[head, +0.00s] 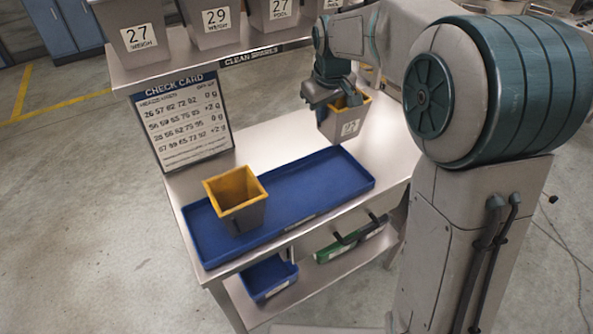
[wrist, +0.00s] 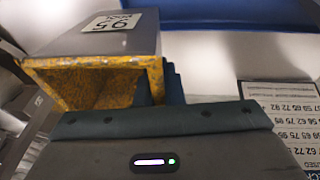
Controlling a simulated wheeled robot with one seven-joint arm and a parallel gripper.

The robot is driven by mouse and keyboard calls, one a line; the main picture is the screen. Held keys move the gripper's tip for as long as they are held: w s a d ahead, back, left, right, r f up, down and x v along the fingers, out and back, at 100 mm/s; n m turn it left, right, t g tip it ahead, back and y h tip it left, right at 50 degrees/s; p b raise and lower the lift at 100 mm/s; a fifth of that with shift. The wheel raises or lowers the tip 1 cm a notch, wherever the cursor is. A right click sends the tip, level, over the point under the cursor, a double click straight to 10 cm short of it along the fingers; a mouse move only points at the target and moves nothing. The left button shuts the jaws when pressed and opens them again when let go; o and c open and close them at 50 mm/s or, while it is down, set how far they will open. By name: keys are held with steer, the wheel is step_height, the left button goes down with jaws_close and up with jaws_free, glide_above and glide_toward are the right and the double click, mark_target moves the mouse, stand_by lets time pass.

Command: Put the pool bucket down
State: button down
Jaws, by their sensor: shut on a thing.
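My gripper (head: 346,98) is shut on the rim of a grey bucket (head: 348,124) with a yellow inside. The bucket hangs above the steel bench near the right end of the blue tray (head: 355,183). In the wrist view the held bucket (wrist: 105,42) fills the upper left, and its white label appears upside down; the small word on it is hard to read. A second grey bucket (head: 243,219) with a yellow inside stands upright in the left part of the tray. Its label does not show. The right part of the tray is empty.
A check card (head: 182,118) stands at the bench's left back. A blue bin (head: 270,279) and a green tray (head: 350,243) sit below. Bare bench (head: 270,140) lies behind the tray.

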steer(key=shift+s+a+f, duration=0.7)
steer(key=shift+s+f, duration=0.75)
steer(key=shift+f, duration=0.15)
steer(key=shift+s+a+f, duration=0.65)
steer(key=shift+s+f, duration=0.75)
steer(key=shift+f, duration=0.2)
steer(key=shift+s+a+f, duration=0.7)
steer(key=shift+s+f, duration=0.75)
steer(key=shift+f, duration=0.15)
steer(key=shift+f, duration=0.15)
steer(key=c, duration=1.5)
jaws_free()
steer(key=shift+c, duration=0.2)
